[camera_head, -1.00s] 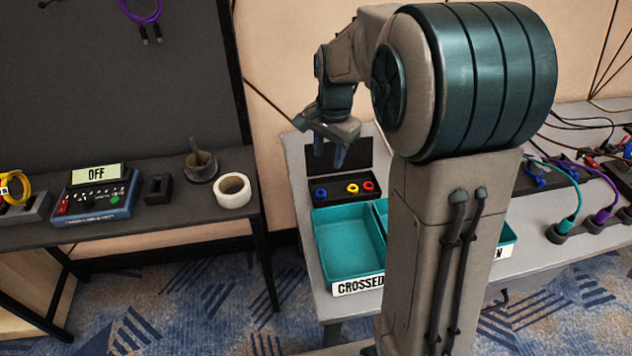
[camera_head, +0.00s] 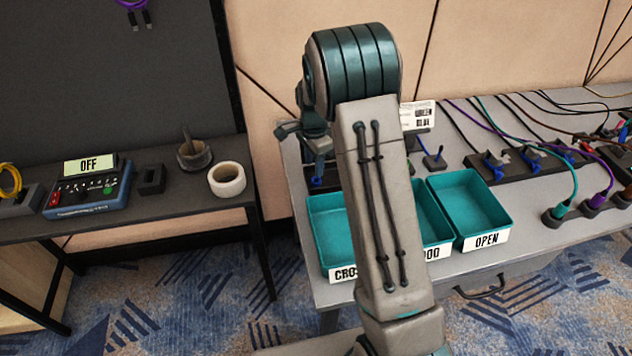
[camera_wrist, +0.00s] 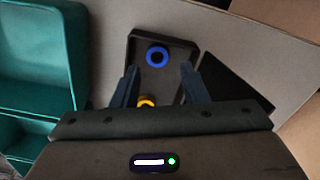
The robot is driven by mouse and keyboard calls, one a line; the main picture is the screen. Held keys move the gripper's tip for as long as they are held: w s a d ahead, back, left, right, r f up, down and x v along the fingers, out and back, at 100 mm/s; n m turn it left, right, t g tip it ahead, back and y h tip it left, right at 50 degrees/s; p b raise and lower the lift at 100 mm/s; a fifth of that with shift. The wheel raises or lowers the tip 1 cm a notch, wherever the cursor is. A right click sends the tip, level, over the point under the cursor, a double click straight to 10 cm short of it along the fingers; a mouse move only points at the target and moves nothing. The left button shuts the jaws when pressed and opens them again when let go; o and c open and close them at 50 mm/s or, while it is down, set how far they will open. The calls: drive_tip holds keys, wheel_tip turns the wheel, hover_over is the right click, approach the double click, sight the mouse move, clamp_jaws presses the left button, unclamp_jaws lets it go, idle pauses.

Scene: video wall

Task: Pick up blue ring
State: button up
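In the wrist view the blue ring (camera_wrist: 157,56) lies in the far part of a small black tray (camera_wrist: 137,48), with its dark centre showing. A yellow ring (camera_wrist: 146,102) lies closer in the same tray, partly hidden behind my gripper. My gripper (camera_wrist: 158,68) is open and empty, with one finger on each side of the tray in that picture. The blue ring appears between and slightly beyond the fingertips; I cannot tell the height gap. In the head view my gripper (camera_head: 318,168) is over the tray's left end, and my arm hides most of the tray. The red ring is not visible now.
Teal bins (camera_head: 455,180) with labels stand in front of the tray on the grey table; they also show in the wrist view (camera_wrist: 75,45). Cables and plugs (camera_head: 500,165) lie to the right. A dark table with a meter (camera_head: 88,195) and a white roll (camera_head: 227,179) is at left.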

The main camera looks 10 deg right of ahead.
drive_tip(key=shift+s+d+f, duration=0.1)
drive_tip(key=shift+d+f, duration=0.05)
drive_tip(key=shift+f, duration=1.25)
drive_tip(key=shift+d+f, duration=0.1)
drive_tip(key=shift+f, duration=1.25)
drive_tip(key=c, duration=0.7)
